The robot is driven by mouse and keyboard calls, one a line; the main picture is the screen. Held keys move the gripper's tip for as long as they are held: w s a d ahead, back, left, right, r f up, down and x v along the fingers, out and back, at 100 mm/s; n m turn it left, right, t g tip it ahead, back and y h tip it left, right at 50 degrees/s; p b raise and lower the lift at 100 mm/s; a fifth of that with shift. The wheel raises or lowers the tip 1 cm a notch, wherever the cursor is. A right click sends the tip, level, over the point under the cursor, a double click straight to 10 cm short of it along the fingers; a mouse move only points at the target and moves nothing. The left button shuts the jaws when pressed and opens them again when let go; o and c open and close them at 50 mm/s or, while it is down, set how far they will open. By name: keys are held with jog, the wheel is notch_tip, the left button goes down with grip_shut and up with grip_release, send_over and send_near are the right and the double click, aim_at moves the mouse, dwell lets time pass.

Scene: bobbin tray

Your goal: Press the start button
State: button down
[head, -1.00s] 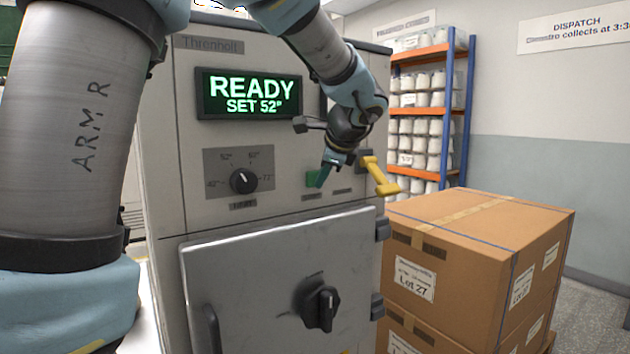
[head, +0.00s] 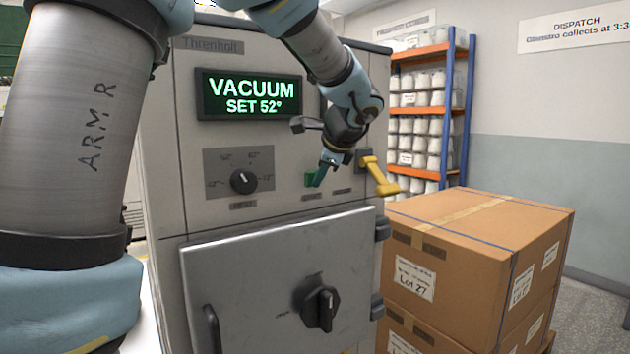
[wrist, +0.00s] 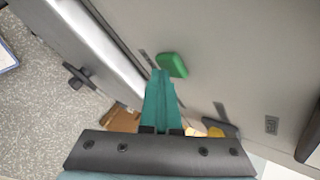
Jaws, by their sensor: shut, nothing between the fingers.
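The green start button (head: 309,178) is on the front panel of the grey machine (head: 160,130), above its door. In the wrist view the green button (wrist: 172,65) shows just past my fingertips. My gripper (head: 320,182) is shut and empty, with its teal fingers together. Its tips (wrist: 160,72) are at the button's edge; whether they touch it is hard to tell. The display (head: 248,94) reads "VACUUM SET 52°" in green.
A yellow lever handle (head: 378,175) sticks out just right of my gripper. A dial (head: 243,181) is to the left. The machine's door (head: 260,270) is shut below. Cardboard boxes (head: 470,250) stand at the right, with a shelf rack (head: 430,110) behind.

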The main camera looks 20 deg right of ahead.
jog(key=shift+s+d, duration=0.2)
jog(key=shift+s, duration=0.6)
jog(key=shift+s, duration=0.15)
jog(key=s, duration=0.2)
jog(key=s+d+b, duration=0.1)
jog(key=s, duration=0.1)
jog(key=shift+s+d, duration=0.2)
jog(key=shift+s, duration=0.1)
dwell(0.7)
